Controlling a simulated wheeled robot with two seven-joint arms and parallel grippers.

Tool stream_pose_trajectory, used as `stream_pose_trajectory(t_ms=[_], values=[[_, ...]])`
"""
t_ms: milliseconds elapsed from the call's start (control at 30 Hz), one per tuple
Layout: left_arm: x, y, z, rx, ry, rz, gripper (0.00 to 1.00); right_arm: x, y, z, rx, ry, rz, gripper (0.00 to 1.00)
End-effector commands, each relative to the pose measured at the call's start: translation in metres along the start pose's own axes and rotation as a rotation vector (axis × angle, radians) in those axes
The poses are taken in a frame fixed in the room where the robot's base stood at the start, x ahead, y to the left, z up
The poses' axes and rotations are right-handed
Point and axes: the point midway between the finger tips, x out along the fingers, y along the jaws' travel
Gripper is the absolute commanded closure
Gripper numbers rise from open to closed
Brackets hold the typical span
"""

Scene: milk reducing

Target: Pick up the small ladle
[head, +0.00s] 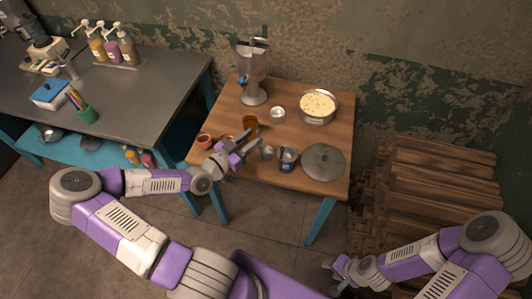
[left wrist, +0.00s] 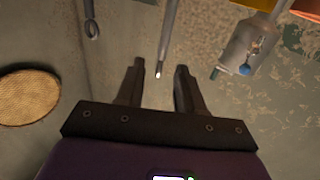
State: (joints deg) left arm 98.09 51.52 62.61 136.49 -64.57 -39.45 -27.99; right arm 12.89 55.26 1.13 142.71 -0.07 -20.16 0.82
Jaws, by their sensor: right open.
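Two thin grey metal handles show in the left wrist view. One handle (left wrist: 164,40) ends in line with the gap between my left fingertips; the other handle (left wrist: 89,18), with a ring at its end, is further left. I cannot tell which belongs to the small ladle; no ladle bowl shows clearly. My left gripper (head: 249,147) is over the front of the wooden table; its fingers (left wrist: 160,73) are apart in the wrist view, with nothing clasped. My right gripper (head: 332,276) is open, low in front of the table, away from its objects.
The wooden table (head: 233,97) holds a metal cup (head: 268,153), a blue container (head: 287,161), a round lid (head: 323,162), a popcorn-coloured filled pot (head: 317,106), an amber glass (head: 250,124) and a dispenser (head: 253,78). Stacked planks (head: 435,185) stand at right.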

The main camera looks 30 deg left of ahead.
Motion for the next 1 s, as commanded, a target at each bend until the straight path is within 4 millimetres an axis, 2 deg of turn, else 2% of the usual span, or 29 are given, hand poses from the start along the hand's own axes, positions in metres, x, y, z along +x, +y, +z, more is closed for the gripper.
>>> stream_pose_trajectory(t_ms=[300,633,867,1000], values=[[0.043,0.001,0.002,-0.002,0.000,0.001,0.63,0.007,0.002,0.000,0.000,0.000,0.000,0.53],[0.049,0.000,0.002,-0.004,-0.002,0.000,0.63,0.007,0.002,0.000,0.000,0.000,0.000,0.53],[0.048,0.000,0.002,-0.003,-0.002,0.000,0.98,0.007,0.002,0.000,0.000,0.000,0.000,0.53],[0.048,0.000,0.001,-0.003,-0.001,0.000,1.00,0.007,0.002,0.000,0.000,0.000,0.000,0.53]])
